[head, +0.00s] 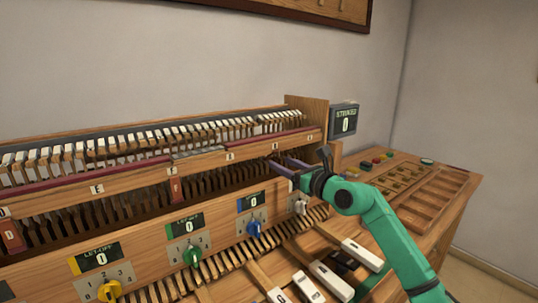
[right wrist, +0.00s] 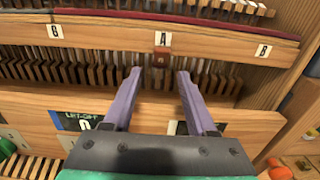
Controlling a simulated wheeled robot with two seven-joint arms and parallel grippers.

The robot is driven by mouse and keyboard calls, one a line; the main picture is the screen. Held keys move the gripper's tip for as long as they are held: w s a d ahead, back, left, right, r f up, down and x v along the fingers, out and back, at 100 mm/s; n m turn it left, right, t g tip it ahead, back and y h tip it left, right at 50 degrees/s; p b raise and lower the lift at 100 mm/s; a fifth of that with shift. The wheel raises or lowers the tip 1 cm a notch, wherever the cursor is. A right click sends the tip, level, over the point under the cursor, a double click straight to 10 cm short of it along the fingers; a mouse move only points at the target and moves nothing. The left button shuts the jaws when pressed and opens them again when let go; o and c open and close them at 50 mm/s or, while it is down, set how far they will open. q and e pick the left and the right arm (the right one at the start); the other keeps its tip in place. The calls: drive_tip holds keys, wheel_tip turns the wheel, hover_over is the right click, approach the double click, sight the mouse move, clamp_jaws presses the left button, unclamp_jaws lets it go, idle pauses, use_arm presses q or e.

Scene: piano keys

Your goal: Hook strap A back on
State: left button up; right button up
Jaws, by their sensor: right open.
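In the right wrist view the label A (right wrist: 164,39) is on the wooden rail. A small dark red strap or tab (right wrist: 161,60), apparently strap A, hangs just below the label. Its lower end and any hook are too small to make out. My right gripper (right wrist: 158,74) is open, its two purple fingers pointing toward the strap, one on each side of it in the picture. I cannot tell whether they touch anything. In the head view my right gripper (head: 279,163) is at the right part of the key action, below the rail. My left gripper is not in view.
Red tabs hang at F (head: 176,189) and at far left (head: 12,236). Coloured knobs, such as a blue one (head: 254,228), sit on the lower front panel. A STRIKES-type display (head: 345,121) reads 0. A sectioned wooden tray (head: 435,195) lies at right.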

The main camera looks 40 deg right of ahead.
sight(271, 157)
drive_tip(key=w, duration=0.2)
drive_tip(key=w+p, duration=0.1)
drive_tip(key=w, duration=0.2)
drive_tip(key=w+d, duration=0.1)
drive_tip(key=w, duration=0.1)
drive_tip(key=shift+w, duration=0.3)
drive_tip(key=shift+a, duration=0.1)
clamp_jaws()
